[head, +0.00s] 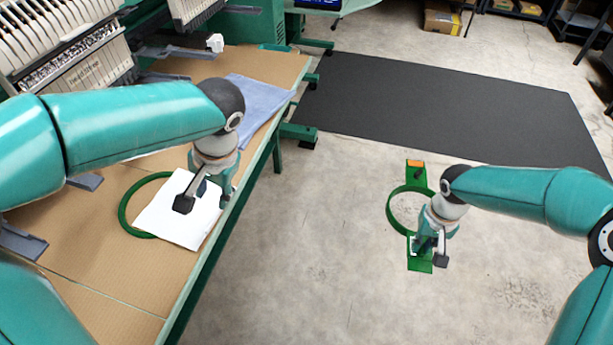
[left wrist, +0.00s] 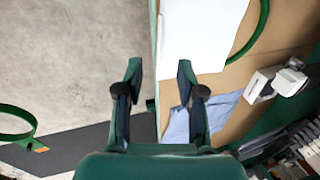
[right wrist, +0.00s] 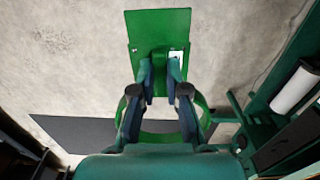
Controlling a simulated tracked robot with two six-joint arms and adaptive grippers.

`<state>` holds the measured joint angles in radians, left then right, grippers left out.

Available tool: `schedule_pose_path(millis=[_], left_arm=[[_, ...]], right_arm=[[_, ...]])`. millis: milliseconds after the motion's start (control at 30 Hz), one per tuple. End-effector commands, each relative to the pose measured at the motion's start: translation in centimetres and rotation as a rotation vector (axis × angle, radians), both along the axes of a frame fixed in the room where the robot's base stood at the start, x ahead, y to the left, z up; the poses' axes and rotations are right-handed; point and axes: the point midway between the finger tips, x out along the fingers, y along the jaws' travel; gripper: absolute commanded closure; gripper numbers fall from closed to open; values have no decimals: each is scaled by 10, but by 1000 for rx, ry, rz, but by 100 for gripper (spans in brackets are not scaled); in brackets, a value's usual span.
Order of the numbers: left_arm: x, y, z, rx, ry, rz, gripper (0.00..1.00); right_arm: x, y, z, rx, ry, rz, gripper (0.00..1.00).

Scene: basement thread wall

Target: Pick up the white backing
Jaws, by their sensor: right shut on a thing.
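The white backing (head: 178,222) is a flat white sheet on the brown table, partly over a green ring (head: 126,205). It also shows in the left wrist view (left wrist: 200,35), at the top. My left gripper (head: 205,198) is above the backing's right part near the table edge, and hides some of it. In the left wrist view its fingers (left wrist: 158,72) are apart with nothing between them. My right gripper (head: 429,250) is shut on a green hoop with flat end plates (head: 394,212), held over the floor. Its fingers grip near one plate (right wrist: 160,30).
A blue cloth (head: 262,98) lies farther back on the table (head: 95,260). An embroidery machine (head: 75,60) stands at the table's left and back. A black mat (head: 450,100) covers the floor at the back. Bare concrete floor lies between table and right arm.

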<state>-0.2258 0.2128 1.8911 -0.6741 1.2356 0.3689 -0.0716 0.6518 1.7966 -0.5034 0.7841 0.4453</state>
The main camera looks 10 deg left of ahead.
Motion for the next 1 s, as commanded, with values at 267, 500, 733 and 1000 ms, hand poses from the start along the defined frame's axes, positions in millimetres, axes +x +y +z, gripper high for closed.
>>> schedule_pose_path(millis=[267, 500, 733, 1000], left_arm=[[0, 0, 0, 2, 2, 1, 62], [0, 4, -11, 3, 4, 1, 62], [1, 13, -44, 2, 7, 0, 62], [2, 26, -90, 0, 7, 1, 62]], right_arm=[[0, 0, 0, 0, -1, 0, 100], [0, 0, -1, 0, -1, -1, 100], [0, 0, -3, 0, -1, -1, 100], [0, -1, -5, 0, -1, -2, 100]])
